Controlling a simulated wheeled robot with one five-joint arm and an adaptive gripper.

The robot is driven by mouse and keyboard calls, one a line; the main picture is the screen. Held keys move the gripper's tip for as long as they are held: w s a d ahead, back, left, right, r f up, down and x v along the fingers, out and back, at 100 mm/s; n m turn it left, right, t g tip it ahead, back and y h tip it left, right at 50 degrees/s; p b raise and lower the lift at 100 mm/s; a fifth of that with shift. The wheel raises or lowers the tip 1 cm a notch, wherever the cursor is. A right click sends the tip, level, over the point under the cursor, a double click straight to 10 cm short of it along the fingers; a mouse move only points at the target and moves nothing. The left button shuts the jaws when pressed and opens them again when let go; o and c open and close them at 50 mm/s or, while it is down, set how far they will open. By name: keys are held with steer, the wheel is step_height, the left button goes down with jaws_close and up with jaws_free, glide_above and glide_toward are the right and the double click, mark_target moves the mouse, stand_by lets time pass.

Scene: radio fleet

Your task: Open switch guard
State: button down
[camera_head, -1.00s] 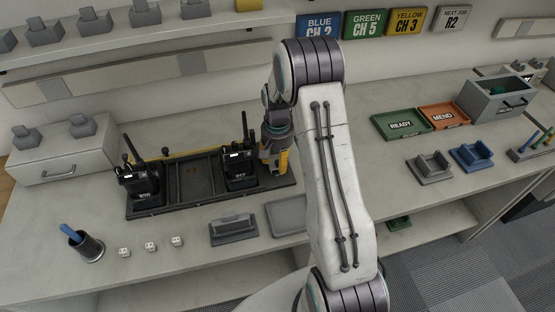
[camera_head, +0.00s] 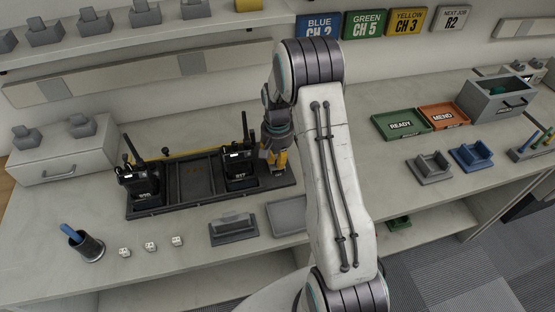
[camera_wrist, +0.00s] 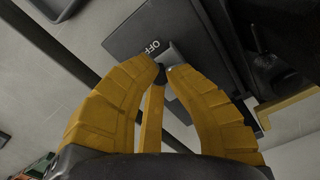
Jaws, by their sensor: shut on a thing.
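My gripper (camera_wrist: 167,73), with two ribbed yellow fingers, is down at the right end of the black radio rack (camera_head: 200,176). In the wrist view its fingertips are close together over a dark panel (camera_wrist: 148,28) marked OFF. A narrow bright yellow bar (camera_wrist: 152,118), which looks like the switch guard, stands between the fingers. A small grey piece (camera_wrist: 174,54) shows just beyond the fingertips, beside the lettering. The fingers hide the exact contact. In the head view the gripper (camera_head: 274,158) partly hides that end of the rack.
Two black radios stand in the rack, one at left (camera_head: 139,184) and one beside my gripper (camera_head: 238,166). A grey cradle (camera_head: 233,229) and flat grey tray (camera_head: 287,216) lie in front. Green (camera_head: 401,124) and orange (camera_head: 444,116) trays are to the right.

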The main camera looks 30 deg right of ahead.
steer(key=shift+w+r+g+p, duration=0.2)
steer(key=shift+r+g+p, duration=0.2)
steer(key=shift+g+p, duration=0.4)
steer(key=shift+w+d+r+g+y+p, duration=0.1)
steer(key=shift+w+r+g+y+p, duration=0.3)
steer(key=shift+g, duration=0.5)
steer(key=shift+w+d+r+g+y+p, duration=0.15)
steer(key=shift+w+r+g, duration=0.3)
steer(key=shift+g, duration=0.45)
steer(key=shift+w+r+g, duration=0.15)
steer(key=shift+w+g, duration=0.05)
steer(key=shift+g, duration=0.1)
steer(key=shift+a, duration=0.1)
steer(key=c, duration=1.2)
jaws_free()
steer(key=shift+s, duration=0.2)
